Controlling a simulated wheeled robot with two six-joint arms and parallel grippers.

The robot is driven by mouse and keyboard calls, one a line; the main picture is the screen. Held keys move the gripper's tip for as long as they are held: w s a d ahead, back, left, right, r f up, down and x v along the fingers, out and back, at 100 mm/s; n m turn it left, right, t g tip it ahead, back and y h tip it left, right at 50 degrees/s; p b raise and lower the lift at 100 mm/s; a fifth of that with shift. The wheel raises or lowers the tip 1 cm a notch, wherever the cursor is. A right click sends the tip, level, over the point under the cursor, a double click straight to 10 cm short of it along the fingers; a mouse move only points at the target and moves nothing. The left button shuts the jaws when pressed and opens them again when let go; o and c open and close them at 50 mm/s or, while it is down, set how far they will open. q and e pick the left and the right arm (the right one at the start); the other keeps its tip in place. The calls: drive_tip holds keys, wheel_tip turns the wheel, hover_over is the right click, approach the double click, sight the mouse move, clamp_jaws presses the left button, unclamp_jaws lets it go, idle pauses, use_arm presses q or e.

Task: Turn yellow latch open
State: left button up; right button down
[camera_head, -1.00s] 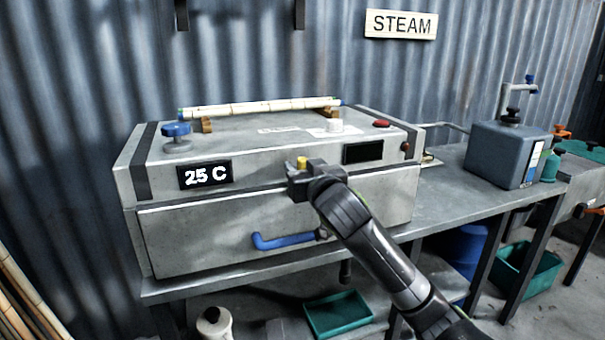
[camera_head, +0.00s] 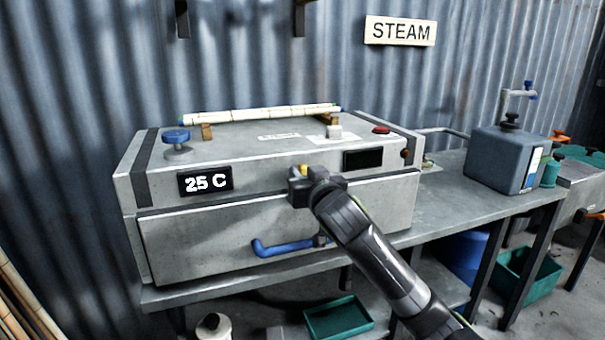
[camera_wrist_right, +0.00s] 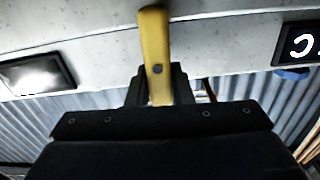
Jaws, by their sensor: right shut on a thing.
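The yellow latch (camera_wrist_right: 155,52) stands out from the grey front of the steam box in the right wrist view, its lower end between my right gripper's fingers. In the head view only a small yellow tip of the latch (camera_head: 303,169) shows above my gripper. My right gripper (camera_head: 300,187) is shut on the latch at the upper front of the steam box (camera_head: 270,207); its fingertips also show in the right wrist view (camera_wrist_right: 158,88). The gripper hides most of the latch in the head view. My left gripper is not in view.
A blue handle (camera_head: 285,248) sits on the lower front panel. A grey tank (camera_head: 505,157) stands on the bench at right. A display (camera_head: 206,183) reads 25 C.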

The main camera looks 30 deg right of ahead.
drive_tip(key=m+p, duration=0.2)
drive_tip(key=d+m+p, duration=0.1)
drive_tip(key=m+p, duration=0.1)
drive_tip(key=shift+s+m, duration=0.1)
drive_tip(key=shift+m, duration=0.2)
drive_tip(key=shift+s+d+f+m+p, duration=0.15)
drive_tip(key=shift+f+m+p, duration=0.5)
drive_tip(key=shift+m, duration=1.5)
drive_tip(key=shift+w+d+f+m+p, duration=0.1)
drive_tip(key=shift+d+m+p, duration=0.1)
drive_tip(key=shift+m+p, duration=1.45)
drive_tip(key=shift+s+d+f+m+p, duration=0.15)
drive_tip(key=shift+f+m+p, duration=0.3)
drive_tip(key=shift+m, duration=2.15)
drive_tip(key=c, duration=1.3)
unclamp_jaws()
drive_tip(key=shift+d, duration=0.1)
